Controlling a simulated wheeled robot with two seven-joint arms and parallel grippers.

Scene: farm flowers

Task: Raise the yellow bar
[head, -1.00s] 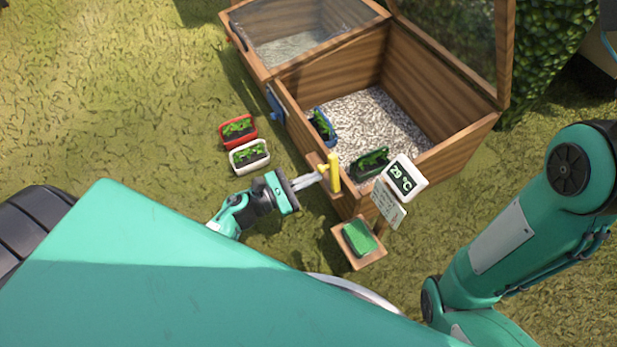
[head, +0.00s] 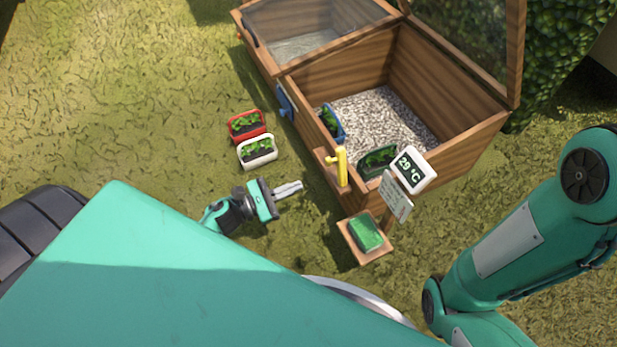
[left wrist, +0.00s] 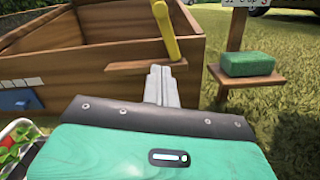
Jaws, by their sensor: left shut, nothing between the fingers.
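The yellow bar (head: 342,168) stands upright at the near front corner of the wooden box, by a small wooden ledge. It also shows in the left wrist view (left wrist: 166,30), rising above the ledge and tilted a little. My left gripper (head: 298,187) is shut and empty, a short gap to the left of the bar in the head view. In the left wrist view its closed fingers (left wrist: 161,78) point toward the box just below the bar. My right gripper is out of the head view; only my right arm shows.
The wooden box (head: 440,160) has its near compartment open, with a blue pot (head: 333,122) and a dark green pot (head: 377,161) on gravel. Red (head: 247,126) and white (head: 257,151) pots stand on the grass. A temperature sign (head: 413,169) and green sponge-like block (head: 366,232) are near the corner.

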